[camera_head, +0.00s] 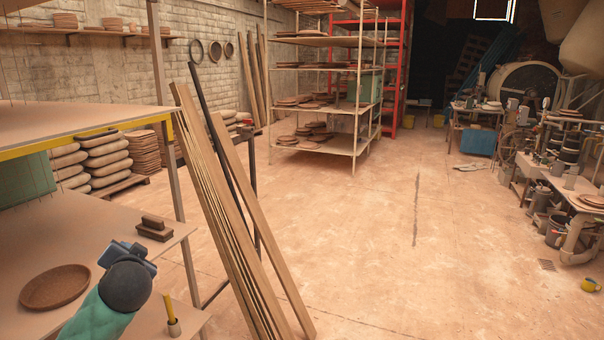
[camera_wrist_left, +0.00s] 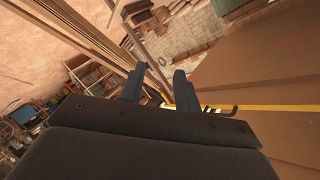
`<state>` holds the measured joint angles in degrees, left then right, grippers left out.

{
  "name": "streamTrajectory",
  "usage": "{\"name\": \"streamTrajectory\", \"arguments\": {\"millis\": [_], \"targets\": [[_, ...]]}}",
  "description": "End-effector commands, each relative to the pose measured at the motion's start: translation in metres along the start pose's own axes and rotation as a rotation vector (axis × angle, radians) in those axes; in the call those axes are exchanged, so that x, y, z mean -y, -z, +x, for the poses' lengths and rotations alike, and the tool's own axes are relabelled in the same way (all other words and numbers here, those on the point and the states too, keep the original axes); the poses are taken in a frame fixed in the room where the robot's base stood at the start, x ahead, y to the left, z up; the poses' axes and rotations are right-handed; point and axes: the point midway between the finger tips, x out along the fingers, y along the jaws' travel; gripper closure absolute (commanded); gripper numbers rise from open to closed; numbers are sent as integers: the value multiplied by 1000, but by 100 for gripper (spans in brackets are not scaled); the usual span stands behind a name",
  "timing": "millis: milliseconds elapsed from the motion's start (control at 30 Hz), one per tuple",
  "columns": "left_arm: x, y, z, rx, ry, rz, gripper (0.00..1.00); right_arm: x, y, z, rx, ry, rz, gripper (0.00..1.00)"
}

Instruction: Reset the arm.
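My left arm comes in at the lower left of the head view. Its gripper (camera_head: 132,249) is over the lower shelf board, between a round brown dish and a dark block, and its fingers are hard to make out there. In the left wrist view the two fingers of my left gripper (camera_wrist_left: 160,72) stand apart with nothing between them. My right arm and gripper are not in view.
A shelf with a yellow edge (camera_head: 105,143) is close at the left. The brown dish (camera_head: 55,287) and dark block (camera_head: 154,229) lie on the lower board (camera_head: 75,224). Long wooden planks (camera_head: 262,235) lean beside it. The floor (camera_head: 400,240) beyond is mostly clear.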

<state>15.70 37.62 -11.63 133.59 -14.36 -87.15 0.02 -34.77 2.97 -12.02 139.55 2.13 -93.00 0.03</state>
Motion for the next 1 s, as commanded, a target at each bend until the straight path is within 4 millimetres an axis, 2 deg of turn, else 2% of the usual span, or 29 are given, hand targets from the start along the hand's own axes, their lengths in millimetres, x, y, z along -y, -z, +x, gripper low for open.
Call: {"name": "streamTrajectory", "arguments": {"millis": [33, 100, 167, 300, 400, 500, 700, 1000], "targets": [[-29, -15, -7, 35, -73, -11, 68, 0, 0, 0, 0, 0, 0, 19], [-66, -34, -19, 82, -170, -22, 68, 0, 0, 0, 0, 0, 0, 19], [-98, -50, -31, 119, -254, -32, 68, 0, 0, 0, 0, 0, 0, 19], [-167, -85, -68, 193, -438, -60, 68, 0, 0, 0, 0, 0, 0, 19], [-209, -106, -96, 232, -551, -86, 68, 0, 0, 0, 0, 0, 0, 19], [-244, -126, -125, 272, -645, -114, 68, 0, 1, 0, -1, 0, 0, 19], [-301, -169, -181, 372, -776, -169, 68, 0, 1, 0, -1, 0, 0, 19], [-365, -237, -267, 556, -920, -239, 68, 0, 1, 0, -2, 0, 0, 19]]}}
